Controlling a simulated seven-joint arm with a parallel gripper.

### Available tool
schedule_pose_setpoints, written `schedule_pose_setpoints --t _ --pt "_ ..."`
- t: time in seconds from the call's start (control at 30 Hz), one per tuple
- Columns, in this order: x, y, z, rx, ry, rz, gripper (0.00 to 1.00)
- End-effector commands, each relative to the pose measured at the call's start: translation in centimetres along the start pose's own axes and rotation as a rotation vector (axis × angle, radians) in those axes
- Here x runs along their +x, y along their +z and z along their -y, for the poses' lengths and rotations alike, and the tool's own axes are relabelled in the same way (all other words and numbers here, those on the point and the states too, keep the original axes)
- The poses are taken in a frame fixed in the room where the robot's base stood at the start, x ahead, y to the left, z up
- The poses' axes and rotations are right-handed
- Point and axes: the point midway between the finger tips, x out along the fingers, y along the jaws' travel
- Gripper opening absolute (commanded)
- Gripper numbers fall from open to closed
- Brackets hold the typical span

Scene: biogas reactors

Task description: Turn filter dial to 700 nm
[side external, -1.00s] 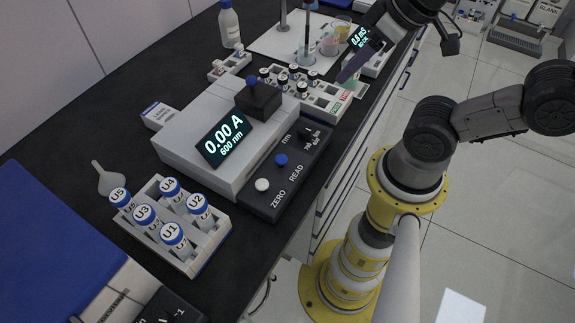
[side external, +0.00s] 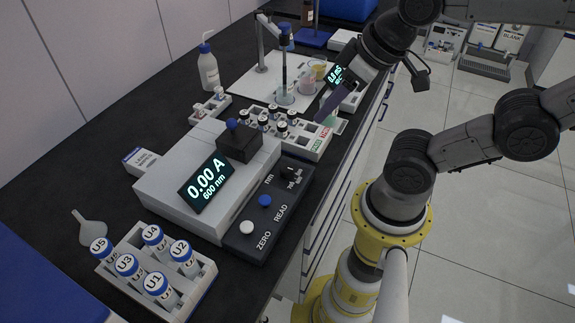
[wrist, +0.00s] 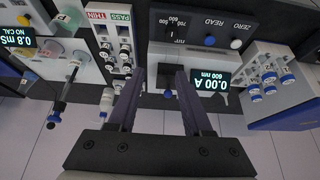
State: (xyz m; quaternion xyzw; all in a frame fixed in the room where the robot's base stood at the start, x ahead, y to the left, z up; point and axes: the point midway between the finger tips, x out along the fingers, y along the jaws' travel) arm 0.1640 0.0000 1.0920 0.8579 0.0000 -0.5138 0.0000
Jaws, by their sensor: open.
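The photometer (side external: 160,190) is a pale box with a black sample block on top. Its display (side external: 206,184) reads 0.00 A, 600 nm. The filter dial (side external: 291,175), marked nm, is a small dark knob at the far end of its black control panel; the wrist view shows the dial (wrist: 170,30) near numbers including 600 and 700. Its exact pointer position is too small to tell. My gripper (side external: 322,116) is above the far end of the vial rack, apart from the dial. In the wrist view my gripper (wrist: 158,74) is open and empty.
A blue READ button (side external: 265,201) and white ZERO button (side external: 246,228) share the panel. A rack of U-labelled vials (side external: 205,284) stands in front. A vial rack (side external: 311,143) with THIN and PASS labels, a stirring stand (side external: 262,45) and a bottle (side external: 208,70) stand behind.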

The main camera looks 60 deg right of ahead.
Motion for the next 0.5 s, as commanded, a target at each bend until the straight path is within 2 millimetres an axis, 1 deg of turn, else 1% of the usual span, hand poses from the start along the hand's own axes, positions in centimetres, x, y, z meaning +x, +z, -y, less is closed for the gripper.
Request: schedule_pose_setpoints --t 0.03,0.1,0.17,0.27,0.37,0.5 --pt "0.0 0.0 0.0 -0.001 0.000 0.000 0.57" --pt "0.0 0.0 0.0 -0.015 0.000 0.001 0.70" --pt "0.0 0.1 0.0 -0.047 0.000 0.007 0.70" --pt "-0.5 -0.2 0.0 -0.144 -0.001 0.016 0.70" --pt "-0.5 -1.1 0.1 -0.294 -0.014 0.071 0.70" --pt "0.8 -3.1 0.7 -0.537 -0.068 0.209 0.70"
